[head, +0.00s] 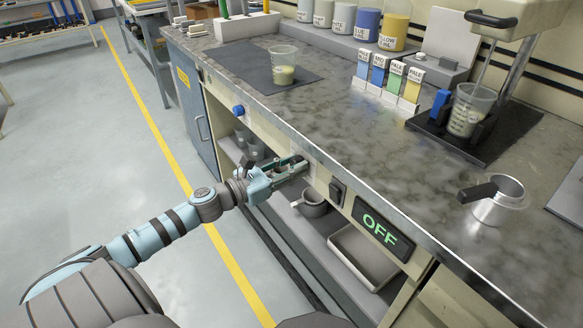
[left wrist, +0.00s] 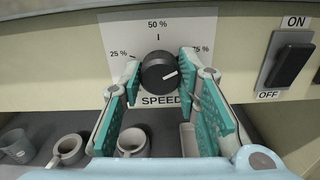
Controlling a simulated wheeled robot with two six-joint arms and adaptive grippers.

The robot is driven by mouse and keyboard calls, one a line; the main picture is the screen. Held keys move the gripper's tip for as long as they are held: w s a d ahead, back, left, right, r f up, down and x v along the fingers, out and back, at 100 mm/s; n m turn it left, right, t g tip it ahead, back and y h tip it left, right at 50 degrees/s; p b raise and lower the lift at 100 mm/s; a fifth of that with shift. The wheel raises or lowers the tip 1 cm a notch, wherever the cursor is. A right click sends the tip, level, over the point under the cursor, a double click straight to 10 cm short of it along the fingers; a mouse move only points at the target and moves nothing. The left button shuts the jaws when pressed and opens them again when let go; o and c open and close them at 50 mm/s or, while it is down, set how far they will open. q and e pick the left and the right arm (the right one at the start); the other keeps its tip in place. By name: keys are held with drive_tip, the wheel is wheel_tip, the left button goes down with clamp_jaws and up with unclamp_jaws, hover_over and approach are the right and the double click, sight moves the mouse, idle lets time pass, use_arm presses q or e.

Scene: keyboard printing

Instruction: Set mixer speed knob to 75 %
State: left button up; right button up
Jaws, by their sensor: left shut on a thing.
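The black round speed knob (left wrist: 159,71) sits on a white plate (left wrist: 118,38) marked 25 %, 50 %, 75 % and SPEED. Its white pointer line points right and slightly up in the left wrist view. The 75 % label is partly covered by a finger, and its tick is hidden. My left gripper (head: 298,165) reaches the bench's front panel in the head view. Its teal-padded fingers are shut on the knob from both sides. The knob is hidden by the gripper in the head view. My right gripper is not in view.
A black rocker switch (head: 338,191) marked ON and OFF is right of the knob. A display (head: 383,229) reads OFF. The mixer (head: 505,22) stands on the bench with a beaker (head: 470,108) below it. A blue button (head: 238,111) is left. Mugs and a tray (head: 363,257) sit on the shelf below.

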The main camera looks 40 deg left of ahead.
use_arm(q)
drive_tip(key=shift+f+m, duration=0.15)
drive_tip(key=shift+m, duration=0.15)
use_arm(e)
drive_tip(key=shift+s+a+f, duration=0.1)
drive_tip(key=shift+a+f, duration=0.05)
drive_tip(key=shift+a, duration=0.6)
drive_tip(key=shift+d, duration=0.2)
use_arm(q)
drive_tip(key=o, duration=1.2)
drive_tip(key=shift+c, duration=0.2)
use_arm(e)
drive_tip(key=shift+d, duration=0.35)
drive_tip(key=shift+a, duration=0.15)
